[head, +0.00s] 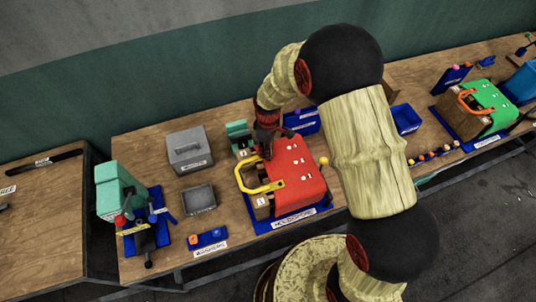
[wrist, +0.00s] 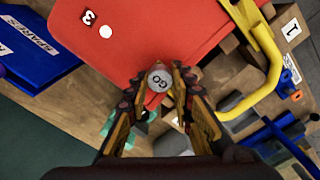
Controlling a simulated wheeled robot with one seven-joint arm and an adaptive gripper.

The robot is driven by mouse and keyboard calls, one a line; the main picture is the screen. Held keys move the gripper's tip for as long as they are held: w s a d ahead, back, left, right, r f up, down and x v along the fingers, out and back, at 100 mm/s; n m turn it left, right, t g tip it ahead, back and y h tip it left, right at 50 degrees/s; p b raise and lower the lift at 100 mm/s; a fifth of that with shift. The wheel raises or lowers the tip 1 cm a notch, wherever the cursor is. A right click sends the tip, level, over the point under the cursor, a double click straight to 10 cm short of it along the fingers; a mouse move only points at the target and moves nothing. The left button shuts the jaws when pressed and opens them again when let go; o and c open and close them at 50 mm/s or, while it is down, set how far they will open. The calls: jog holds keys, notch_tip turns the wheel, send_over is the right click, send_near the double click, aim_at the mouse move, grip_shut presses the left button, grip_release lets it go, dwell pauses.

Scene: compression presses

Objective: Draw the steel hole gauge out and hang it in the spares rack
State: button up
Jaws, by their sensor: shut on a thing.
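The steel hole gauge (wrist: 160,78) shows in the wrist view as a round grey end marked "GO". My gripper (wrist: 166,84) is shut on it, with a fingertip on either side. In the head view my gripper (head: 267,148) is at the far left edge of the red press (head: 298,172), and the gauge is hidden there. The gauge's lower part is hidden, so I cannot tell whether it still sits in a hole. The spares rack (wrist: 38,50) is blue, labelled "SPARES", at the left of the wrist view. In the head view it appears behind the press (head: 304,122), partly covered by my arm.
A yellow handle (head: 262,187) curves along the red press's left side. A grey lidded box (head: 188,150), a grey tray (head: 198,199) and a teal machine (head: 118,190) stand to the left. A green press (head: 485,107) stands at the right. Bare wood lies around the grey boxes.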

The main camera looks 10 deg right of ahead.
grip_shut()
jog(key=shift+r+p, duration=0.9)
jog(key=shift+r, duration=0.75)
dwell(0.4)
jog(key=shift+r+p, duration=0.95)
jog(key=shift+r, duration=0.95)
